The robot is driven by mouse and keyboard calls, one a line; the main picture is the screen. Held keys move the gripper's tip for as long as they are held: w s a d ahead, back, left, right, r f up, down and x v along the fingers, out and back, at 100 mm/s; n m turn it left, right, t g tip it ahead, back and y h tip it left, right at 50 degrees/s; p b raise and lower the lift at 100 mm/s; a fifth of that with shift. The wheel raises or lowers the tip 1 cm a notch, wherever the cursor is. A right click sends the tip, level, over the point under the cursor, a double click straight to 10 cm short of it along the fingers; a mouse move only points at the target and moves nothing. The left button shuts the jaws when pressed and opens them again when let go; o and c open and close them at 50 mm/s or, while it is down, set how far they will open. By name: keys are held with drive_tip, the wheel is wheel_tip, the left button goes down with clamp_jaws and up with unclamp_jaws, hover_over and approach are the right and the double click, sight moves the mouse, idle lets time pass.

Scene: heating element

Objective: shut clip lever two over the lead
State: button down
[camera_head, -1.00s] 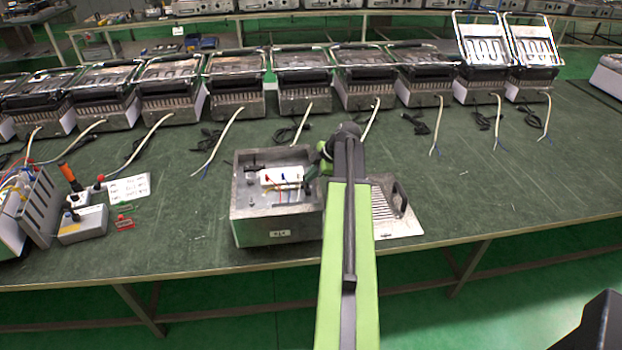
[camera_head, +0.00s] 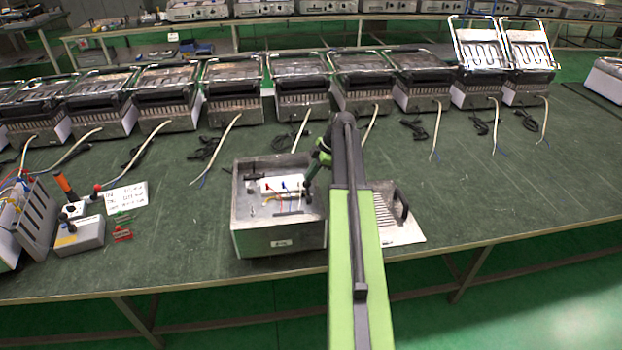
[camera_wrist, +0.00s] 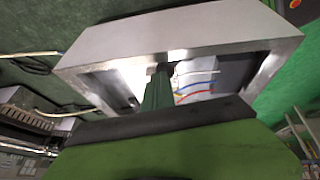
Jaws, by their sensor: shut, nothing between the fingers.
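The open grey metal box (camera_head: 278,243) stands on the bench and holds a white clip block (camera_head: 272,184) with small coloured levers on it. Thin coloured wires run from the block; in the wrist view blue and red wires (camera_wrist: 195,91) lead out of the white block (camera_wrist: 197,68). My gripper (camera_head: 306,184) is shut and empty, reaching down into the box at the right end of the block. In the wrist view its green fingers (camera_wrist: 160,75) point at the block's left side. I cannot tell which lever is clip two, whether it is up or down, or whether the fingertips touch it.
A slotted metal cover plate (camera_head: 400,228) with a black handle lies right of the box. A small grey box (camera_head: 80,236), an orange-handled tool (camera_head: 65,187) and a written card (camera_head: 126,197) lie to the left. A row of grills (camera_head: 298,98) with loose cables stands behind.

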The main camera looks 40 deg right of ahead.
drive_tip(key=shift+w+d+f+b, duration=0.35)
drive_tip(key=shift+w+f+b, duration=0.15)
drive_tip(key=shift+w+f, duration=0.15)
drive_tip(key=shift+w+d+f+b, duration=0.35)
drive_tip(key=shift+w+f+b, duration=0.15)
drive_tip(key=shift+w, duration=0.2)
drive_tip(key=w+d+r+p, duration=0.2)
drive_tip(key=d+r+p, duration=0.5)
drive_tip(key=r+p, duration=0.3)
drive_tip(key=shift+r+p, duration=0.35)
